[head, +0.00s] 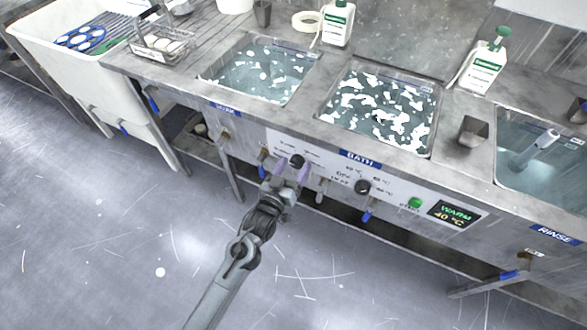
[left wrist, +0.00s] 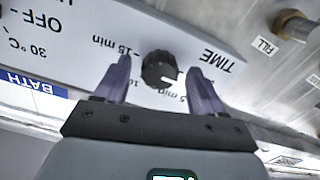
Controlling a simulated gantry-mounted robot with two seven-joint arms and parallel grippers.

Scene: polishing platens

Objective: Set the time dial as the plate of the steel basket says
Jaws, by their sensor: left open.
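The time dial (head: 297,161) is a small black knob on the white control panel, left of the BATH label. In the left wrist view the dial (left wrist: 160,70) shows upside down with labels 15 min, a partly hidden 10, and 5 min around it. Its white mark lies on the side towards 5 min. My left gripper (head: 292,174) is open at the dial; in the left wrist view its purple fingers (left wrist: 158,72) stand on either side of the knob, and I see no contact. The steel basket (head: 163,44) stands at upper left with white items inside; its plate is unreadable here.
A second black knob (head: 362,187), a green button (head: 415,203) and a display (head: 452,213) reading WARM 40 °C are on the same panel. Blue-handled valves hang below the counter. Water basins and white bottles (head: 338,22) are above. The floor in front is clear.

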